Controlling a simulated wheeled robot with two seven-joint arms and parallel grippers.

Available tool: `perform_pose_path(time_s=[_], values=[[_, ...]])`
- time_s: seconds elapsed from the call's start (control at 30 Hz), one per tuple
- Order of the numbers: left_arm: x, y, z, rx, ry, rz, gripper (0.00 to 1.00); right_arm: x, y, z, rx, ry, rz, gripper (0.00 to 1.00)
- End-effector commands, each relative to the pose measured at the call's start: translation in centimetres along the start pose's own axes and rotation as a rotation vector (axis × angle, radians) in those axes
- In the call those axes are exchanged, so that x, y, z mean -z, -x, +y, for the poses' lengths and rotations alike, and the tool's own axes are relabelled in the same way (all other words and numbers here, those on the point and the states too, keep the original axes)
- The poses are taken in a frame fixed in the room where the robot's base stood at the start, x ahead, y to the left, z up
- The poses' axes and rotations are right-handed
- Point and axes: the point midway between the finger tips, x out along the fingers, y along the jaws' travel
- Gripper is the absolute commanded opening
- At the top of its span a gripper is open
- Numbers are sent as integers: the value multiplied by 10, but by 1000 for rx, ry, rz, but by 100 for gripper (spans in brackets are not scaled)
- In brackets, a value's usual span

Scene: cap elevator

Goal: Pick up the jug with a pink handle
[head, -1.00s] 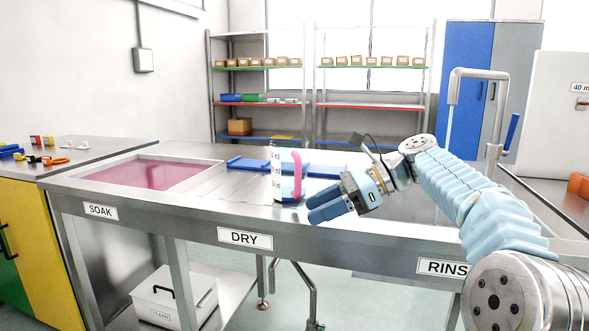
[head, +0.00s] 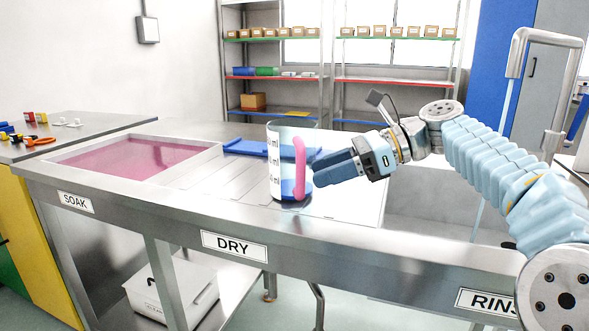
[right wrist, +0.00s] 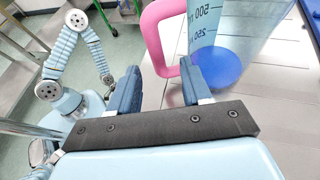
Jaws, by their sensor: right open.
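The clear jug (head: 281,150) with dark volume marks, a blue base and a pink handle (head: 300,167) stands upright on the DRY part of the metal counter (head: 170,190). Its handle faces right, towards my right gripper. My right gripper (head: 318,174) is open and level with the handle's lower half, its blue fingertips close to it. In the right wrist view the handle (right wrist: 153,42) lies just beyond the open fingertips (right wrist: 160,72), and the jug (right wrist: 235,40) is behind the right finger. I cannot tell whether a finger touches it. My left gripper is not in view.
A blue rack (head: 245,147) lies behind the jug. The pink-filled SOAK basin (head: 130,158) is to the left. A tall tap (head: 515,60) stands at the right. The counter's front edge runs close before the jug.

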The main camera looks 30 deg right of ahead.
Motion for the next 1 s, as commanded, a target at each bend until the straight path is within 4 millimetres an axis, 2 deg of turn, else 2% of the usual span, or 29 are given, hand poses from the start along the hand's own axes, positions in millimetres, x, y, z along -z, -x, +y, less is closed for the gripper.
perform_pose_path(time_s=[0.03, 0.27, 0.5, 0.8, 1.0], values=[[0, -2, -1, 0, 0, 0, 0, 1, -8, 1, -3, 1, 0, 49], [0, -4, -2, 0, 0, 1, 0, 0, -29, 1, -2, 0, 1, 49], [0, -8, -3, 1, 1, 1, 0, 0, -66, 2, -3, 0, 2, 49], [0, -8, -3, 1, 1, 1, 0, -1, -72, 2, 0, -1, 1, 49], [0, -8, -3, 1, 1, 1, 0, -1, -71, 2, 0, -1, 1, 18]])
